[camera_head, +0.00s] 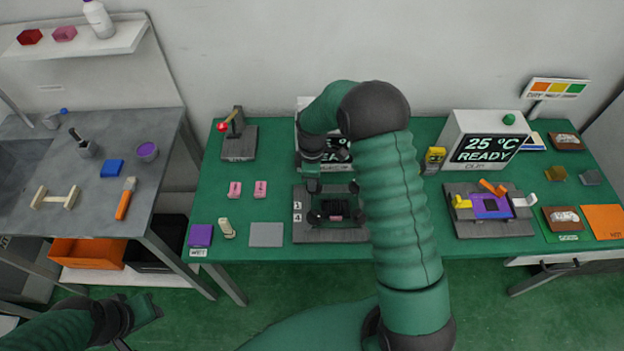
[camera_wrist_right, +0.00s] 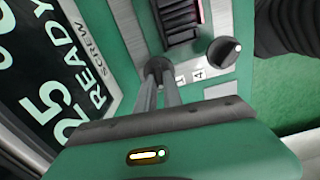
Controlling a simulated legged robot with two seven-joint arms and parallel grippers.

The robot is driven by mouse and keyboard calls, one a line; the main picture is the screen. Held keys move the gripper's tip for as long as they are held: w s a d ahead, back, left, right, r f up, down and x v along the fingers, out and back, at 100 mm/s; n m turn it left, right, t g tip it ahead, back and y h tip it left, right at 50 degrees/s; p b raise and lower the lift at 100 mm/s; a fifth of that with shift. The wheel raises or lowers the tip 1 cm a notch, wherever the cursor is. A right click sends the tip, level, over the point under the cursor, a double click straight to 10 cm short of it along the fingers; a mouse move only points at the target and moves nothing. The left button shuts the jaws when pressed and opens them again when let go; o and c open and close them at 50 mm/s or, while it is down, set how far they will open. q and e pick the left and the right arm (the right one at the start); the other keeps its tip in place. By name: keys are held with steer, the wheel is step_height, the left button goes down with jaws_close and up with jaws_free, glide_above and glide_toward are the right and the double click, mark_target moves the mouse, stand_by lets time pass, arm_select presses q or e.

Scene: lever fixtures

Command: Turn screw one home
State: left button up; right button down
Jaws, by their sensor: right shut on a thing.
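The screw fixture (camera_head: 326,236) is a dark plate on the green table, with labels 1 and 4 on its left side and a pink-and-black block (camera_head: 334,209) in its middle. My right gripper (camera_head: 312,187) reaches down at the plate's back left corner, near label 1. In the right wrist view its fingers are shut on a dark round screw knob (camera_wrist_right: 157,65), whose top they partly hide.
A display reading READY, labelled SCREW (camera_wrist_right: 62,80), stands behind the fixture, partly hidden by my right arm. Two pink blocks (camera_head: 247,189) and a grey pad (camera_head: 266,235) lie left of the fixture. A purple-and-grey fixture (camera_head: 490,228) stands at the right.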

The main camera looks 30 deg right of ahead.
steer(key=m, duration=0.4)
steer(key=m+p, duration=0.1)
steer(key=m, duration=0.1)
steer(key=shift+w+d+r+m, duration=0.15)
steer(key=shift+w+d+m, duration=0.05)
steer(key=shift+w+m, duration=0.1)
steer(key=m, duration=0.3)
steer(key=shift+d+m, duration=0.1)
steer(key=shift+m, duration=0.2)
steer(key=m, duration=0.3)
steer(key=shift+d+m+p, duration=0.1)
steer(key=shift+m+p, duration=0.2)
steer(key=shift+p, duration=0.1)
steer(key=m+p, duration=0.1)
steer(key=m, duration=0.5)
steer(key=shift+d, duration=0.2)
steer(key=m, duration=0.3)
steer(key=m+p, duration=0.1)
steer(key=m, duration=0.2)
steer(key=shift+s+d, duration=0.1)
steer(key=shift+s, duration=0.1)
steer(key=c, duration=1.5)
jaws_free()
steer(key=shift+s, duration=0.1)
